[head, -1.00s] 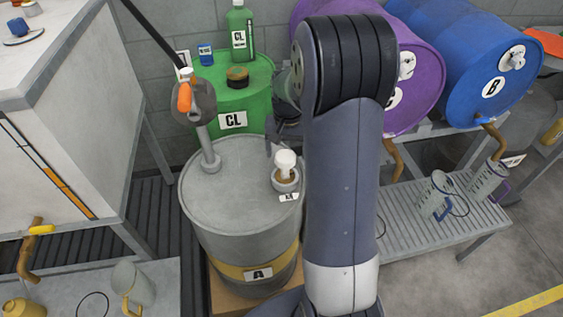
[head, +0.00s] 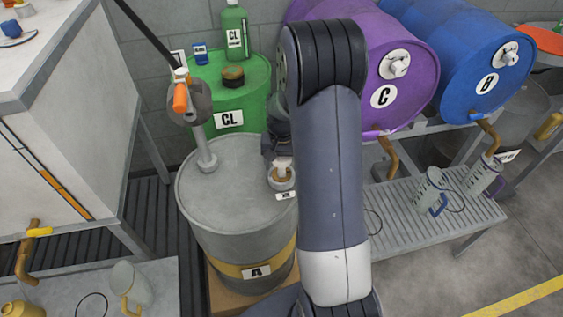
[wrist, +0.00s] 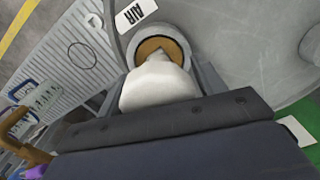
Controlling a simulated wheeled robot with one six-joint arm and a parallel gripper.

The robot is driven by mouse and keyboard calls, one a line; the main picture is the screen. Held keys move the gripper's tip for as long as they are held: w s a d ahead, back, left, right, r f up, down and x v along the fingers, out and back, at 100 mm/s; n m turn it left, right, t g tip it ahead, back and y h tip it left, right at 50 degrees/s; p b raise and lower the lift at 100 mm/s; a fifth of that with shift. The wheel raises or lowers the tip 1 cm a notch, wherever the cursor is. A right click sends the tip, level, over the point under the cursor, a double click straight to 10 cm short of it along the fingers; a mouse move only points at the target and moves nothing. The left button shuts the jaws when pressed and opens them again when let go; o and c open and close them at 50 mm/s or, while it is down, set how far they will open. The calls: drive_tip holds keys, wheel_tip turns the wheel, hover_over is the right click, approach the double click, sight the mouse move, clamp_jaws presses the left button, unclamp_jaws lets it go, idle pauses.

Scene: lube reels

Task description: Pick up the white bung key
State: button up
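The white bung key (head: 283,163) stands upright in a small round collar with a tan inside on top of the grey drum (head: 232,165), near its right side. My gripper (head: 277,152) has come down over the key from above and hides part of it. In the wrist view the key's pale rounded body (wrist: 158,85) lies between my two fingers, one close on each side. Whether the fingers press on it cannot be made out. The collar (wrist: 158,44) shows beyond the key, with an AIR label (wrist: 136,14) beside it.
A hand pump (head: 190,105) rises from the drum's left side. A green drum (head: 228,90) stands behind, with a bottle on top. Purple (head: 405,70) and blue (head: 480,55) drums lie at the right above a grated bench (head: 400,215) with jugs.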

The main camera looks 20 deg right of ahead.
drive_tip(key=c, duration=0.8)
drive_tip(key=shift+o, duration=0.2)
